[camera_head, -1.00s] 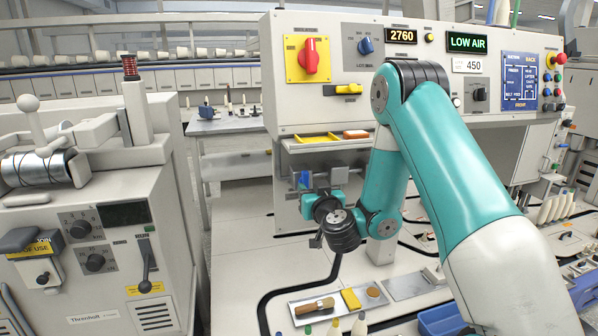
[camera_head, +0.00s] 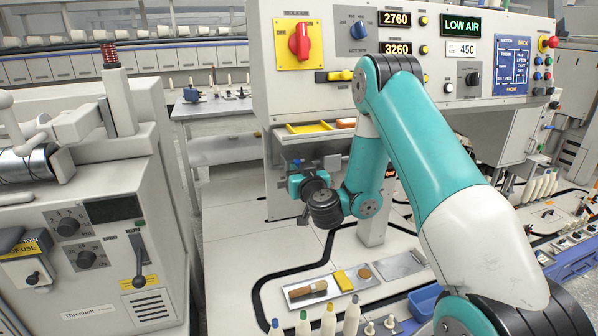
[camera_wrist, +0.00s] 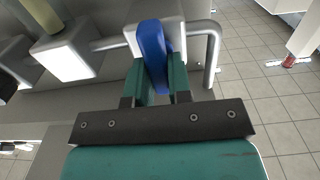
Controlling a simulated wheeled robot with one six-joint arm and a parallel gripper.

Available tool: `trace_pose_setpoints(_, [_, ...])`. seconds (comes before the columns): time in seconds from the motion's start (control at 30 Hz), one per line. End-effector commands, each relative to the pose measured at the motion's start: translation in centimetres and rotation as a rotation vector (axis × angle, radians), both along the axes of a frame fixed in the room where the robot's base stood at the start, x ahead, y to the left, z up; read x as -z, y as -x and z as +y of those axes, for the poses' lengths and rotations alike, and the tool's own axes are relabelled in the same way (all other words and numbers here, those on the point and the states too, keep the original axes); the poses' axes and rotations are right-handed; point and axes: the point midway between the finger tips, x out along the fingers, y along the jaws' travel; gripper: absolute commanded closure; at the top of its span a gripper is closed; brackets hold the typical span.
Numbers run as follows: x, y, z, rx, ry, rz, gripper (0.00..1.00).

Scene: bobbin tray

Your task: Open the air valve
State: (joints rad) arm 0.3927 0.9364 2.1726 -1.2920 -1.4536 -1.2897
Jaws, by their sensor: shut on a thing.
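The air valve's blue lever (camera_wrist: 152,45) stands between the two green fingers of my gripper (camera_wrist: 158,76) in the wrist view. The fingers are shut on it. The lever sits in front of a pale valve body (camera_wrist: 128,38) on a grey pipe (camera_wrist: 213,55). It points roughly up and down in the picture, across the pipe stub at its left. In the head view my gripper (camera_head: 296,178) is below the console's shelf, at the valve; the lever is small and partly hidden there. The console display (camera_head: 462,25) reads LOW AIR.
The console (camera_head: 270,95) with a red knob (camera_head: 300,40) overhangs the valve area. Below lies a tray (camera_head: 325,297) with a brush and a yellow block, with several bobbins in front. A grey machine (camera_head: 100,230) stands at the left. Tiled floor (camera_wrist: 255,85) shows beyond the pipe.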

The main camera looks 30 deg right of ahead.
Motion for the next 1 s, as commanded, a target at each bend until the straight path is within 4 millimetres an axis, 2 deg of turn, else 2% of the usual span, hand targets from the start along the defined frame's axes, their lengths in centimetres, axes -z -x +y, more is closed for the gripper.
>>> trace_pose_setpoints(0.37, [-0.05,0.06,-0.12,0.0,-0.094,-0.027,1.0])
trace_pose_setpoints(1.0, [0.29,0.24,-0.66,0.001,-0.641,-0.183,1.0])
